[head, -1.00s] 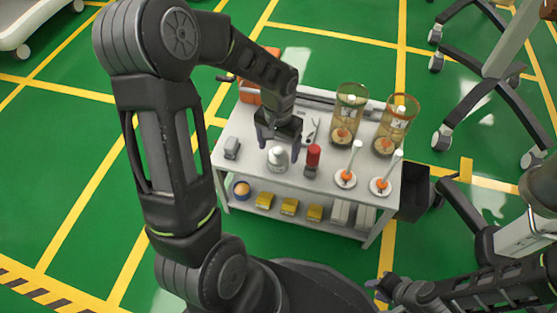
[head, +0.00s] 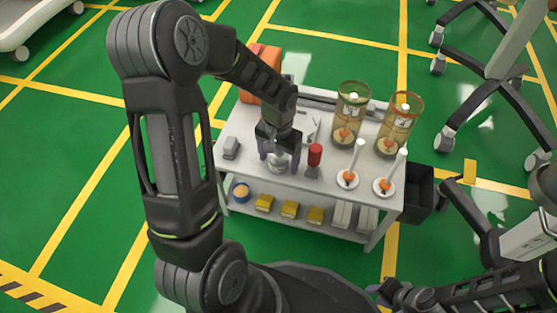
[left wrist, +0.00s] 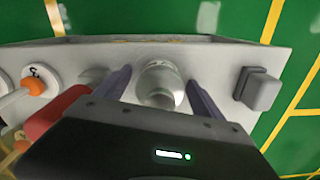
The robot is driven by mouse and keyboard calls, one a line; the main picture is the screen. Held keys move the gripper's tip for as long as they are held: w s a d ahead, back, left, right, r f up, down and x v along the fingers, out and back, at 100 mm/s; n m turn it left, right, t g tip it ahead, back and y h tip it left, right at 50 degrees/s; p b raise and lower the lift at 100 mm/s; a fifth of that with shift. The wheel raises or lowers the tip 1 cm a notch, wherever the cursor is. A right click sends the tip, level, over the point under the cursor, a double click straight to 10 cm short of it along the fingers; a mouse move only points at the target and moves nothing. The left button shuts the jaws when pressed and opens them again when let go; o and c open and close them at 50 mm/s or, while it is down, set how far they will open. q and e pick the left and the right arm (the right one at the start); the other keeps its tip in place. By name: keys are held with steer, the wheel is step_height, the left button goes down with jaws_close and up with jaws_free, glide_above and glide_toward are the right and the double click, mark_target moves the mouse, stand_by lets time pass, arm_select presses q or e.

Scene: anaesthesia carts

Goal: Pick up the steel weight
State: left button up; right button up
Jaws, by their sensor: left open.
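The steel weight (head: 277,163) is a shiny, pale, rounded piece near the front edge of the cart top. My left gripper (head: 279,157) is open above it, with its fingers coming down on either side. In the left wrist view the weight (left wrist: 160,86) lies between the two open fingers of the left gripper (left wrist: 157,80), with a gap on both sides. Its upper part is partly hidden by the gripper in the head view. My right gripper (head: 398,292) is low at the right, dark and small; its jaws cannot be made out.
A red-topped item (head: 314,158) stands close right of the weight. A grey block (head: 231,147) is to the left. Two amber jars (head: 350,115) and two white-stemmed pieces (head: 350,172) stand further right. An orange box (head: 262,75) is behind. The cart's lower shelf holds yellow boxes (head: 290,209).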

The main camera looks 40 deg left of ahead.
arm_select(q)
steer(key=shift+c, duration=0.5)
jaws_close()
stand_by(0.6)
steer(key=shift+w, duration=0.1)
